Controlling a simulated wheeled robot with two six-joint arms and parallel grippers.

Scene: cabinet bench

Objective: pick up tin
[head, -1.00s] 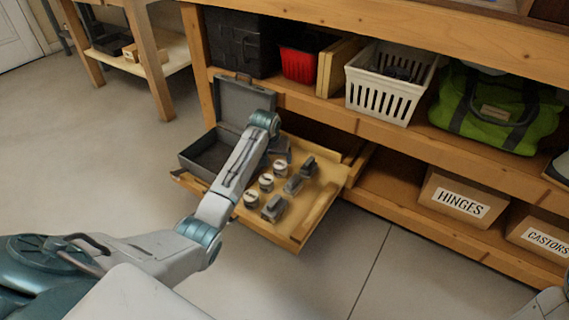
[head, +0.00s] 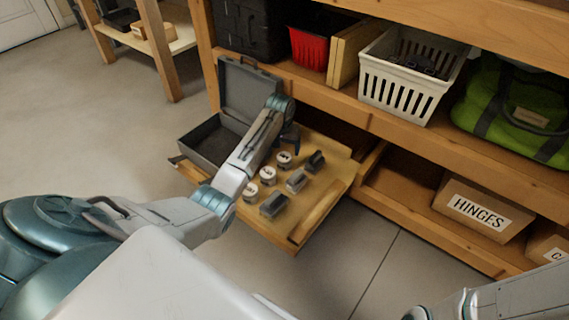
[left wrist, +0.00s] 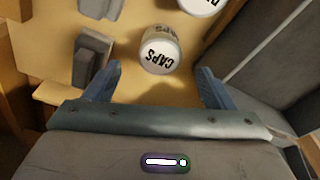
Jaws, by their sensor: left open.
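Another tin (left wrist: 201,5) is cut off at the top edge. My right gripper is out of view.
Dark grey blocks (head: 296,181) stand in a row right of the tins. An open grey case (head: 207,143) sits on the drawer's left, lid raised. The bench shelf (head: 400,128) overhangs the drawer's back. Floor in front is clear.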

